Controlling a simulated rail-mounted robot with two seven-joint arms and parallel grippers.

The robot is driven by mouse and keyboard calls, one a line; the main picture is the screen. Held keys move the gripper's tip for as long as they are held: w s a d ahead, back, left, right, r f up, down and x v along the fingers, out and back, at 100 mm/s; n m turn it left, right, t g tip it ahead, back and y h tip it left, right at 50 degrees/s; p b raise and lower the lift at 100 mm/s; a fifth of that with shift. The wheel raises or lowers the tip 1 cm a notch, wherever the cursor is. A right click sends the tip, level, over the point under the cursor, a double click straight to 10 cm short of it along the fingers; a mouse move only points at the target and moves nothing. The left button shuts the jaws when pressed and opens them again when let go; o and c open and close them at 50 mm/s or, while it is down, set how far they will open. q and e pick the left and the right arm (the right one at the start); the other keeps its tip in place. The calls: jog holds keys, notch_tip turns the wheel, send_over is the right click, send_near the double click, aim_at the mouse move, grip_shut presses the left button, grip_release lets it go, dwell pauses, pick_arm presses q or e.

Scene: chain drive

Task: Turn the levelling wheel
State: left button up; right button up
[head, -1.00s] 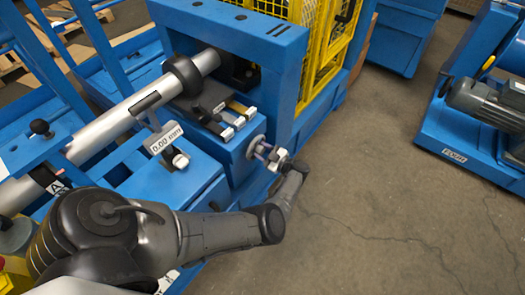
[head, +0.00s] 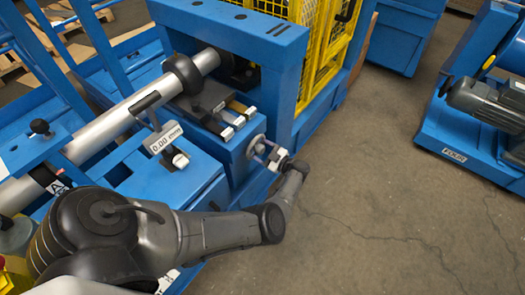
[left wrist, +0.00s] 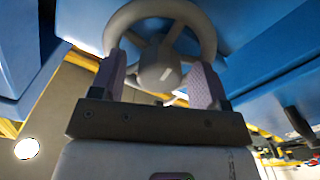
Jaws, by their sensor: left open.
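The levelling wheel (head: 256,146) is a small grey handwheel on the front of the blue machine block. In the left wrist view the wheel (left wrist: 203,22) fills the top, with its round rim, spokes and hub. My left gripper (head: 268,153) is at the wheel, coming from the front right. In the left wrist view my left gripper (left wrist: 160,80) is open, with one purple-grey finger on each side of the hub. The fingertips are close to the lower rim; I cannot tell whether they touch it. My right gripper is not in view.
A 0.00 readout (head: 164,138) stands beside the long steel shaft (head: 130,108). A yellow mesh guard (head: 318,55) rises behind the wheel. A blue motor unit (head: 470,120) stands at the right. The concrete floor (head: 385,190) between is clear.

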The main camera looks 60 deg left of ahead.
pick_arm(q)
jog(key=b+v, duration=0.1)
jog(key=v, duration=1.2)
jog(key=shift+d+b, duration=0.3)
jog(key=shift+d, duration=0.05)
jog(key=shift+w, duration=0.1)
